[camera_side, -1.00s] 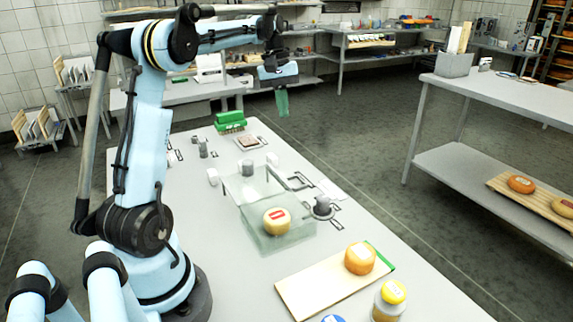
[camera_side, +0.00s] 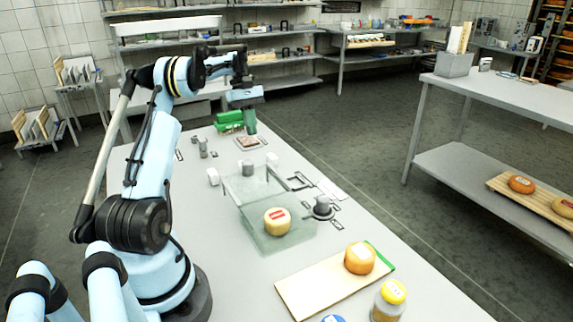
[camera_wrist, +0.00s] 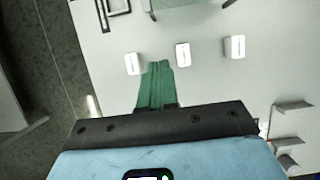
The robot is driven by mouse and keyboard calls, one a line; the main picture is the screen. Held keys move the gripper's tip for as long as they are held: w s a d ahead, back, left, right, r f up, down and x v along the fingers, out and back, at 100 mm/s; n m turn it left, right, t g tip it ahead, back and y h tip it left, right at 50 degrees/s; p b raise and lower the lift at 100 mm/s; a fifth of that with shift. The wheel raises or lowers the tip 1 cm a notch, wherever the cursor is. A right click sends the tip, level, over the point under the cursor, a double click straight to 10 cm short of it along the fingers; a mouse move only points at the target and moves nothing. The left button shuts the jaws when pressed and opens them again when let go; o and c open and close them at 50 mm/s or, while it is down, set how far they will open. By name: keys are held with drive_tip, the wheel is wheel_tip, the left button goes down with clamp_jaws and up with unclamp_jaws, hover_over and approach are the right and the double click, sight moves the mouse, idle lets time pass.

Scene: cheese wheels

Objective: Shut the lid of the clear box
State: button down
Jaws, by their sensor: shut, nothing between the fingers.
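The clear box (camera_side: 300,236) stands on the grey table with a pale yellow cheese wheel (camera_side: 277,221) with a red label inside. A clear panel that looks like its lid (camera_side: 240,186) appears raised at the box's far side; its edges are faint and its exact angle is hard to tell. My gripper (camera_side: 251,130) is above the far end of the table, beyond the box and apart from it. Its green fingers are shut and empty, and they show in the wrist view (camera_wrist: 158,70).
A green brush-like block (camera_side: 228,122) and a small tray (camera_side: 247,143) lie near my gripper. A grey knobbed weight (camera_side: 322,207) stands right of the box. A board (camera_side: 305,291) with an orange cheese (camera_side: 360,258) lies in front. White blocks (camera_wrist: 183,54) show in the wrist view.

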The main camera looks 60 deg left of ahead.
drive_tip(key=x, duration=0.6)
drive_tip(key=shift+d+f, duration=0.2)
drive_tip(key=shift+f, duration=0.05)
drive_tip(key=shift+d+r, duration=0.2)
drive_tip(key=shift+d, duration=1.7)
